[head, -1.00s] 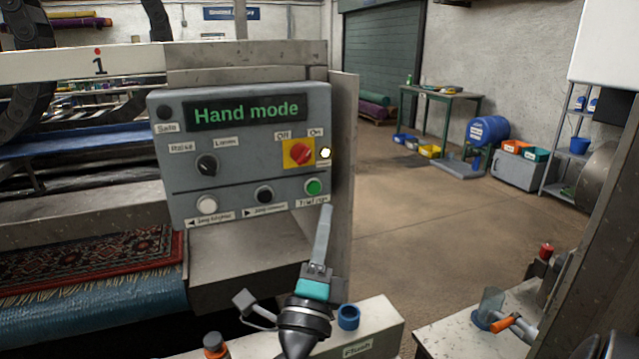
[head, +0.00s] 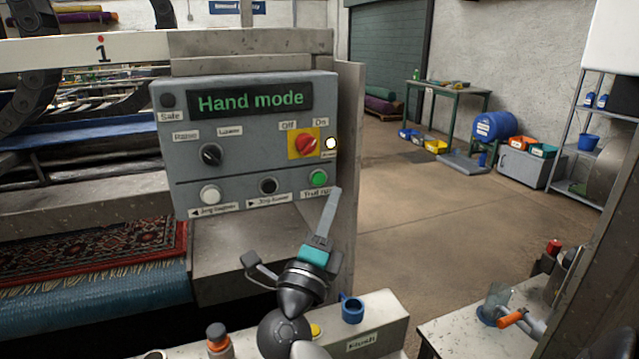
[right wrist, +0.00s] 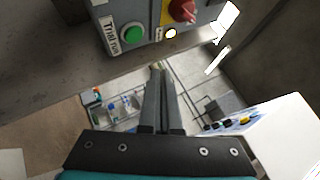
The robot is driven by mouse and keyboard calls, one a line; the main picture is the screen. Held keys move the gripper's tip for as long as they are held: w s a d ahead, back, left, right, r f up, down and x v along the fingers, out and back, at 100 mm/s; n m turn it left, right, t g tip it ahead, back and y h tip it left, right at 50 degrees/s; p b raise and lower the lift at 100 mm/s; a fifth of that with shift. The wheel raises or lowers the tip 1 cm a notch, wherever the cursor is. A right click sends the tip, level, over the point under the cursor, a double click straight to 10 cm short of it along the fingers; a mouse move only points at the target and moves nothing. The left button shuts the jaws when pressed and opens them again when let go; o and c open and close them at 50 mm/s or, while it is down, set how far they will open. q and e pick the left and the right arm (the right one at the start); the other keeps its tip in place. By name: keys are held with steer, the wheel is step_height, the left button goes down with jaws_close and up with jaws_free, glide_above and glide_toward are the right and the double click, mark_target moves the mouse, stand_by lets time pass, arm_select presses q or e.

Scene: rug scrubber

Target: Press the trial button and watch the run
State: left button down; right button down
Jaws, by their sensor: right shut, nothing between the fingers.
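The green trial button (head: 318,178) is at the lower right of the grey control panel (head: 240,165), above a label reading "Trial run". It also shows in the right wrist view (right wrist: 133,34), at the top left. The panel's display (head: 250,100) reads "Hand mode" in green letters. My right gripper (head: 334,192) is shut and empty. Its fingertips are just below and slightly right of the green button in the head view. In the right wrist view the closed fingers (right wrist: 158,70) point up, to the right of the button and apart from it. My left gripper is not in view.
A red knob (head: 306,146) on a yellow plate sits above the button, beside a lit lamp (head: 331,143). A patterned rug (head: 90,250) lies on the machine at left. A ledge with a blue cup (head: 352,309) is below my right gripper. Open floor lies at right.

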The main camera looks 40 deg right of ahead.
mark_target(319, 179)
steer(key=w, duration=0.2)
steer(key=w+d, duration=0.1)
steer(key=w, duration=0.1)
steer(key=shift+w+d, duration=0.15)
steer(key=shift+w, duration=0.15)
stand_by(1.9)
steer(key=shift+w+d, duration=0.15)
steer(key=shift+w, duration=0.1)
